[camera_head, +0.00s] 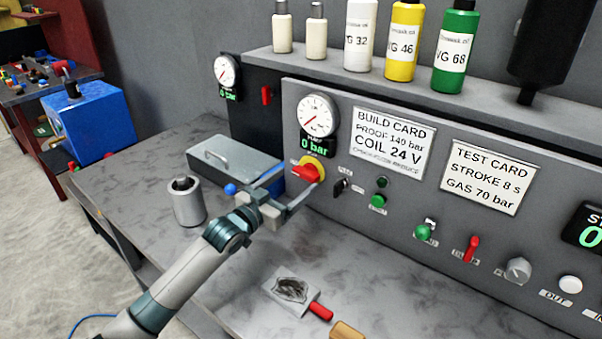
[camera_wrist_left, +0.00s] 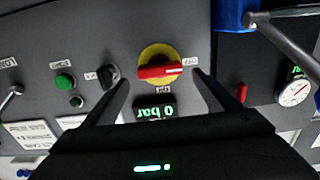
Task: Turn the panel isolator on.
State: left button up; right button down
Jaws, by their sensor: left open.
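The panel isolator (camera_head: 313,162) is a red handle on a round yellow plate, set low on the grey panel beneath a gauge. In the left wrist view the isolator (camera_wrist_left: 160,70) faces me, its red bar lying level across the picture. A small label that looks like OFF is at the bar's right end there. My left gripper (camera_head: 303,180) is at the isolator, fingers pointing at the panel. In the left wrist view its open fingers (camera_wrist_left: 162,77) stand on either side of the red handle, with gaps showing. My right gripper is not in view.
A black selector (camera_head: 341,186) and a green button (camera_head: 378,201) sit right of the isolator. A grey lidded box (camera_head: 235,160) and a metal cup (camera_head: 187,200) stand left of my gripper. A red-handled tool (camera_head: 295,291) lies on the bench. Bottles line the shelf above.

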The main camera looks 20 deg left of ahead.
aim_at(303, 175)
pick_arm(q)
jog(key=shift+p+x, duration=0.3)
jog(key=shift+x, duration=1.65)
jog(key=c, duration=1.1)
